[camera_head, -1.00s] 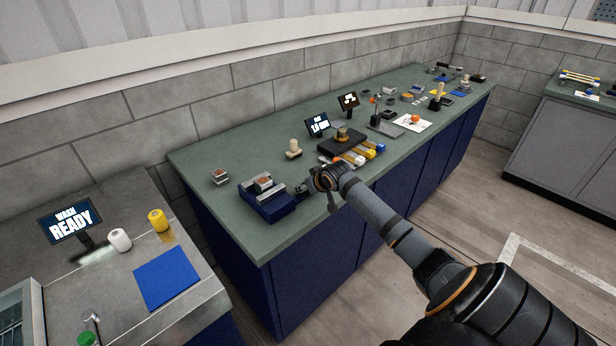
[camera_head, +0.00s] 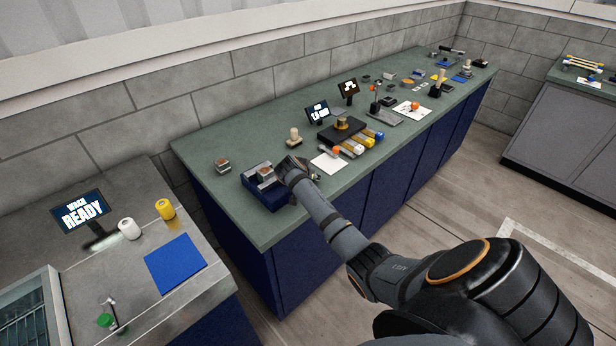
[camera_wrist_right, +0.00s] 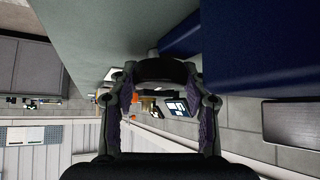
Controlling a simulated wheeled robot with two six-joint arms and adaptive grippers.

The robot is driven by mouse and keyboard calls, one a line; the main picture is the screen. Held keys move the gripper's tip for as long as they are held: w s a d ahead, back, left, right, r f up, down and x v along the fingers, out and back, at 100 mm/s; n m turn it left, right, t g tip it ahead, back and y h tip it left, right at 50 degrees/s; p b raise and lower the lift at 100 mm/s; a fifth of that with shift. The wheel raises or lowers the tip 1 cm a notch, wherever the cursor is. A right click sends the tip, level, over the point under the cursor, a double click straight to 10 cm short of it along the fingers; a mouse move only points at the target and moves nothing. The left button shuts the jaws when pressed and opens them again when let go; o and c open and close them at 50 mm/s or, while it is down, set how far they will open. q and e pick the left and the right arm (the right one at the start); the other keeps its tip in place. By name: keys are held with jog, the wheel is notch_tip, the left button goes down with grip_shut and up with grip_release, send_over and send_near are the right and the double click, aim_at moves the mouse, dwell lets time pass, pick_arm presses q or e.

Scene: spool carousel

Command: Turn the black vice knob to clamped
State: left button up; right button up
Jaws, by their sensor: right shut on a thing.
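The blue vice (camera_head: 268,197) stands near the front left edge of the green bench, with pale jaws and a brownish block at its top. My right gripper (camera_head: 288,168) is at the vice's right side and hides the knob in the head view. In the right wrist view, the black knob (camera_wrist_right: 165,72) lies between the two fingers of my right gripper (camera_wrist_right: 162,82), which is shut on it. The blue vice body (camera_wrist_right: 250,35) fills the upper right there. Whether the knob is turned to clamped cannot be read. My left gripper is not in view.
A white sheet (camera_head: 328,162) lies just right of my gripper. A black tray (camera_head: 341,130) with coloured items is behind it. A small block (camera_head: 222,166) and a beige knobbed piece (camera_head: 294,138) stand behind the vice. The bench front corner is clear.

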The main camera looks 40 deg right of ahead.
jog(key=shift+m+g, duration=0.4)
jog(key=shift+m, duration=0.1)
jog(key=o, duration=1.1)
jog(key=shift+o, duration=0.2)
jog(key=v, duration=1.2)
jog(key=shift+f, duration=0.15)
jog(key=shift+a, duration=0.15)
